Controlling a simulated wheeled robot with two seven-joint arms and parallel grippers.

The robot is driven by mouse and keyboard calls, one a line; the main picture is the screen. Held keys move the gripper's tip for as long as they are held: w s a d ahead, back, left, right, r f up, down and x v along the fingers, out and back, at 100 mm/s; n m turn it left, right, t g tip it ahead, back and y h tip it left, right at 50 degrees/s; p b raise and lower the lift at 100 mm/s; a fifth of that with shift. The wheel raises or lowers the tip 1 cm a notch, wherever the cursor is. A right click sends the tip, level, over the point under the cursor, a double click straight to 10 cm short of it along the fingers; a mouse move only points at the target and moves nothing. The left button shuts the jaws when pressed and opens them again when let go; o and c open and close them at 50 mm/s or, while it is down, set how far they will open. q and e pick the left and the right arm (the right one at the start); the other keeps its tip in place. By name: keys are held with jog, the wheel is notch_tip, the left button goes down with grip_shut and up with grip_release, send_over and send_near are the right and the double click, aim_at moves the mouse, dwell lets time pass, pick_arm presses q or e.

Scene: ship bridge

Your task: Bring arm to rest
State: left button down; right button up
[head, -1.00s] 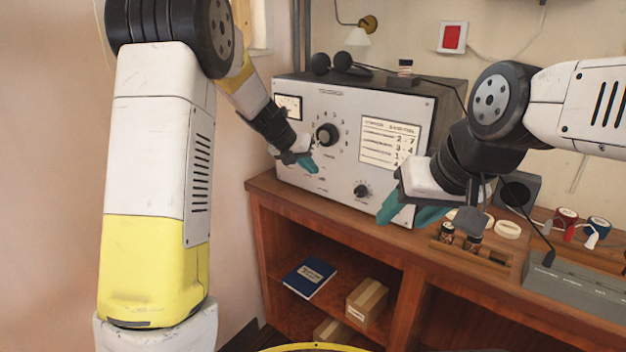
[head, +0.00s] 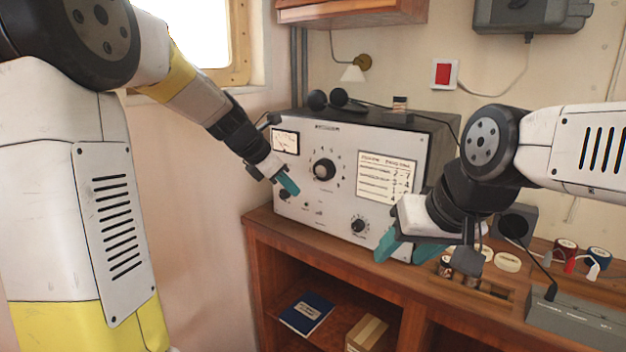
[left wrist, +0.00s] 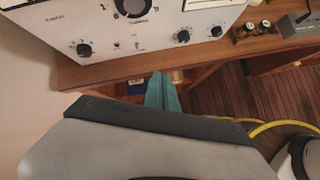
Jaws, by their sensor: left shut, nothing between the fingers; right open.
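My left gripper (head: 288,184) is shut and empty, with teal fingers, in front of the left part of the grey radio set's panel in the head view. Its shut fingers also show in the left wrist view (left wrist: 163,92), below the panel and over the desk's front edge. My right gripper (head: 398,250) is open and empty, at the radio's lower right corner above the desk edge. The radio set (head: 310,203) has a large dial (head: 324,169), smaller knobs, a meter and a printed card. I cannot tell whether the left fingers touch the panel.
The wooden desk (head: 320,243) has an open shelf below with a blue book (head: 307,312) and a cardboard box (head: 367,333). A wall lies close on the left.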

pick_arm(q)
jog(key=s+a+m+y, duration=0.2)
jog(key=s+a+m, duration=0.2)
jog(key=s+m, duration=0.8)
jog(key=s+a+m+y, duration=0.1)
jog(key=s+a+m, duration=0.3)
jog(key=s+m, duration=0.8)
jog(key=s, duration=0.3)
jog(key=shift+a+t+y, duration=0.15)
jog(key=shift+t+y, duration=0.25)
